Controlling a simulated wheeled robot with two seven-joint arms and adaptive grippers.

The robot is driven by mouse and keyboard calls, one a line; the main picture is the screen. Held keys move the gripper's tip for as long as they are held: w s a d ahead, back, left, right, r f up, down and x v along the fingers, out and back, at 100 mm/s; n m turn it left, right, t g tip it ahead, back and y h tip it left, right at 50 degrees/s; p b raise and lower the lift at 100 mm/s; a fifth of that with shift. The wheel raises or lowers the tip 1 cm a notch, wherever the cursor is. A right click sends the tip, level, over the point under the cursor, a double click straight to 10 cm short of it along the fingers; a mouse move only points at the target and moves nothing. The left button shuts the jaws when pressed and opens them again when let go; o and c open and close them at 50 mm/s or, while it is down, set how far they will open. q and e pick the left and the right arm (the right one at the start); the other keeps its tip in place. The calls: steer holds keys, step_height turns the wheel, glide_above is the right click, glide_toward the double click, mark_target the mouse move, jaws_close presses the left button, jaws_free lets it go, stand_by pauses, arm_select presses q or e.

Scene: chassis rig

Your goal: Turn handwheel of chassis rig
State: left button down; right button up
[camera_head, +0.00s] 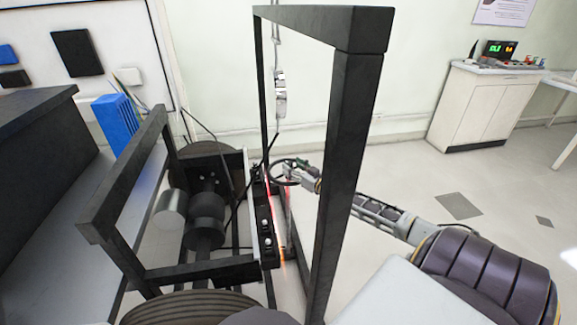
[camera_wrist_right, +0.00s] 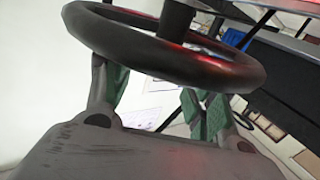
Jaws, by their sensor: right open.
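The handwheel (camera_head: 271,173) is a dark ring on the chassis rig (camera_head: 205,275), near the middle of the head view. My right gripper (camera_head: 292,173) is at the wheel, its arm reaching in from the right behind a black frame post. In the right wrist view the black rim of the handwheel (camera_wrist_right: 165,56) crosses the top of the picture, with its hub at the upper edge. The green-padded fingers of my right gripper (camera_wrist_right: 155,95) stand apart, with the rim in front of their tips. I cannot tell whether they touch the rim. My left gripper is not in view.
A tall black frame (camera_head: 347,160) stands between the head camera and my right forearm. A chain with a metal hook block (camera_head: 280,95) hangs left of the post. A white cabinet (camera_head: 485,105) with a control panel stands at the back right. The floor (camera_head: 470,200) there is clear.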

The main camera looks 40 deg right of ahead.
mark_target(292, 165)
steer(key=shift+w+b, duration=0.45)
steer(key=shift+w, duration=1.1)
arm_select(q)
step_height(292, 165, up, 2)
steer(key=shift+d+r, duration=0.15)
arm_select(e)
steer(key=shift+w, duration=0.2)
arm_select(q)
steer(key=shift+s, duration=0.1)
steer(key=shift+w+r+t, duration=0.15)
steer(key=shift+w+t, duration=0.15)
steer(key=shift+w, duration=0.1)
arm_select(e)
jaws_close()
